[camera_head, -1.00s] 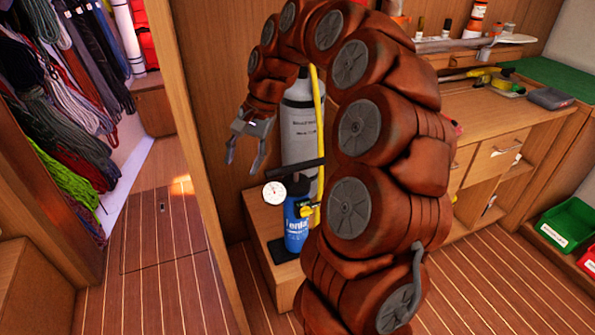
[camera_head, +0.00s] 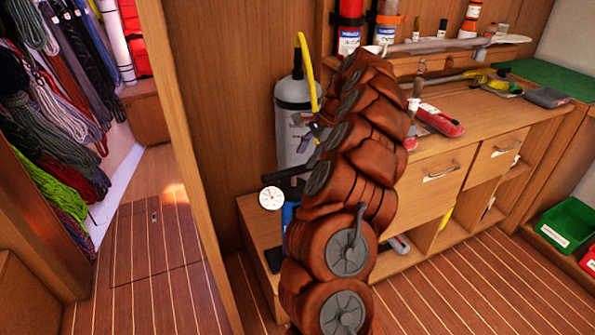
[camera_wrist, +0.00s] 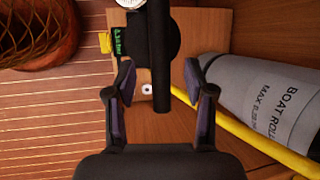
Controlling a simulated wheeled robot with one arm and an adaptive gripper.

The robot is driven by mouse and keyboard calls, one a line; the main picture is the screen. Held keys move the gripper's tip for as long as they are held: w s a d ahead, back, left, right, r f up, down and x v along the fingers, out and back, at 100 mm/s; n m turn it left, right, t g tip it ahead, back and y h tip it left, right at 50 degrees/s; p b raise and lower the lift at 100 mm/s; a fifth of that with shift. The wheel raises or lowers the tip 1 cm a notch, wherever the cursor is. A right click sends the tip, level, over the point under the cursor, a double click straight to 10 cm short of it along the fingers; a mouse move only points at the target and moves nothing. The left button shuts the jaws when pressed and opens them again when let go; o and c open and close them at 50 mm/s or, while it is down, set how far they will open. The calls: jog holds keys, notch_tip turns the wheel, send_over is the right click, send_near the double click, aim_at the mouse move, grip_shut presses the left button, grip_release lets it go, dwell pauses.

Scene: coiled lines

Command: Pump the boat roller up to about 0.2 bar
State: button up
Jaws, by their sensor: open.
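The boat roller (camera_head: 293,130) is a grey upright cylinder against the wooden wall, with a yellow hose (camera_head: 305,65) at its top. In the wrist view the roller (camera_wrist: 255,95) lies to the right, its lettering partly cut off. The pump has a blue body (camera_head: 287,214), mostly hidden by my arm, and a black bar handle (camera_wrist: 161,60). A white round gauge (camera_head: 271,198) faces the head camera; its reading is too small to tell. My gripper (camera_wrist: 160,85) is open, its fingers apart on either side of the handle's near end; contact is not visible.
The pump and roller stand on a low wooden step (camera_head: 250,213) beside a partition (camera_head: 185,110). A workbench (camera_head: 480,120) with bottles and tools is on the right. Coiled lines (camera_head: 50,105) hang at left. A green bin (camera_head: 566,224) sits at lower right.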

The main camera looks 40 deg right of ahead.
aim_at(299, 167)
jog(key=x, duration=0.6)
jog(key=shift+w+a+f, duration=0.15)
jog(key=shift+f, duration=0.2)
jog(key=shift+c, duration=0.4)
grip_shut()
